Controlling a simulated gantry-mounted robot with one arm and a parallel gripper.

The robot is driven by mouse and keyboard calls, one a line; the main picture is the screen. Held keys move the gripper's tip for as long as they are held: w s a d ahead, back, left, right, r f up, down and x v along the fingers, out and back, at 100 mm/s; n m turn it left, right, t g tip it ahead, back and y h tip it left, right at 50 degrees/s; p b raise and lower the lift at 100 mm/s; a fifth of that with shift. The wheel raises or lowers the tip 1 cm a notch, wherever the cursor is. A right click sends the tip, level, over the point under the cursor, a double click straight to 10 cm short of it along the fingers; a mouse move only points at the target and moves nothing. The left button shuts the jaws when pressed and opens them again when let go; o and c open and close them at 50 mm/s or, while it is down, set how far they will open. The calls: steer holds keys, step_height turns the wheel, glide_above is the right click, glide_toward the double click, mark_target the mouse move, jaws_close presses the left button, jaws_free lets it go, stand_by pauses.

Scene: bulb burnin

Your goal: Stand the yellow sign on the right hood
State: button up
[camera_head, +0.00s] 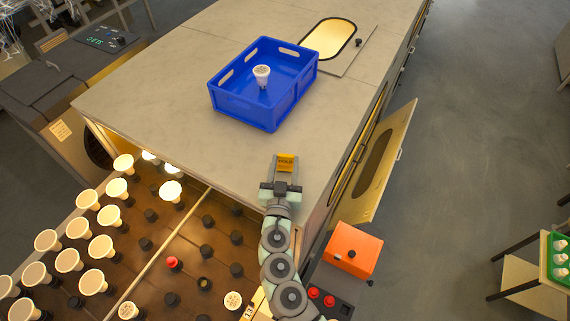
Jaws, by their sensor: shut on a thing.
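The yellow sign (286,160) is a small yellow-orange plate with dark lettering that I cannot read. My gripper (286,170) is shut on it and holds it over the near right part of the grey hood top (200,150). The sign's face shows between the two fingers. Its lower edge is hidden, so I cannot tell whether it touches the surface or hangs just above. Which part of the grey top counts as the right hood is not clear from this view.
A blue crate (243,110) with a white bulb (262,75) stands on the top beyond my gripper. An oval window (330,38) lies farther back. Lit bulbs in sockets fill the lower left. An orange box (352,250) and open flap (385,165) are at right.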

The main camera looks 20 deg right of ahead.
steer(key=shift+f+b, duration=0.25)
steer(key=shift+b, duration=0.05)
steer(key=o, duration=1.3)
steer(key=shift+o, duration=0.2)
steer(key=shift+r+p, duration=0.25)
steer(key=shift+p, duration=0.1)
steer(key=b+v, duration=0.1)
steer(key=v, duration=0.2)
steer(key=b+v, duration=0.2)
steer(key=v, duration=0.2)
steer(key=b+v, duration=0.1)
steer(key=v, duration=0.3)
steer(key=shift+d+f+b, duration=0.1)
steer(key=shift+f+b, duration=0.15)
steer(key=shift+b, duration=0.05)
steer(key=shift+s+a+r, duration=0.2)
steer(key=shift+s+a, duration=0.05)
steer(key=shift+s, duration=0.2)
